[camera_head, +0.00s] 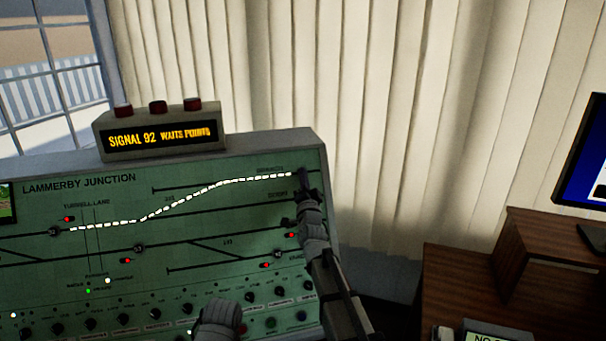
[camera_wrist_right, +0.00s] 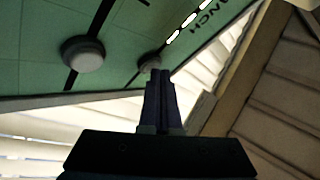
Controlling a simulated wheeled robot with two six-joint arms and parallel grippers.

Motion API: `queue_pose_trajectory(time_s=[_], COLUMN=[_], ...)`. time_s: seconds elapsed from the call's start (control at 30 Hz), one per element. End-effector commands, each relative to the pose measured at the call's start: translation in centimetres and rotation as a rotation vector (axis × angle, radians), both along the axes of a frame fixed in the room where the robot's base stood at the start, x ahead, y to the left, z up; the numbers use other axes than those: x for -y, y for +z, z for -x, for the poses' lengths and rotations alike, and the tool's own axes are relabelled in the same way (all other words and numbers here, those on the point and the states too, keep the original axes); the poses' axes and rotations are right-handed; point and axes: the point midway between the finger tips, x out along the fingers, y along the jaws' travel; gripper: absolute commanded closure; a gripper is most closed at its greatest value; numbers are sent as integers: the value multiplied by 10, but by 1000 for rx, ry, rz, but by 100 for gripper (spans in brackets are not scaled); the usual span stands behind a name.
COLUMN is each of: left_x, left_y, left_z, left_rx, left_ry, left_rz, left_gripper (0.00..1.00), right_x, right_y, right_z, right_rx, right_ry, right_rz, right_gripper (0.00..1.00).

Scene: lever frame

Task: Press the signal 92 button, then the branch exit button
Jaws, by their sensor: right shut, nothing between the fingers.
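The green panel (camera_head: 110,215) carries a strip of white lights (camera_head: 180,202). It runs from a round button (camera_head: 55,231) at the left, probably signal 92, to the upper right end by my right gripper (camera_head: 310,187). In the right wrist view, a round grey button (camera_wrist_right: 150,61) sits at the end of the white strip beside a label ending in "NCH". My right gripper (camera_wrist_right: 161,75) is shut and empty, its tips at or just below this button; I cannot tell whether they touch. In the head view the gripper hides that button. My left gripper's fingers are not visible.
A display box (camera_head: 160,133) on the panel's top reads "SIGNAL 92 WAITS POINTS". A second grey button (camera_wrist_right: 83,53) lies near the tips in the wrist view. Several black knobs (camera_head: 155,314) line the panel's lower part. A wooden desk (camera_head: 450,275) stands right.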

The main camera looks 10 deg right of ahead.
Motion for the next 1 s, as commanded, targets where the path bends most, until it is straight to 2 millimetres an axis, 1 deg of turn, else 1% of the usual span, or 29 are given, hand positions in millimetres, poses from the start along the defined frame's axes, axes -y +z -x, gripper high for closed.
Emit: queue_pose_trajectory(time_s=[0.37,0.73,1.0], left_x=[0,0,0], left_y=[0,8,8], left_z=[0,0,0], left_rx=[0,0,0], left_ry=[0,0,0], left_rz=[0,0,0], left_gripper=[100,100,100], right_x=[0,0,0], right_y=[0,8,8], right_z=[0,14,15], right_rx=[-1,-1,0], right_ry=[1,0,0], right_rz=[0,0,0], right_gripper=[100,100,100])
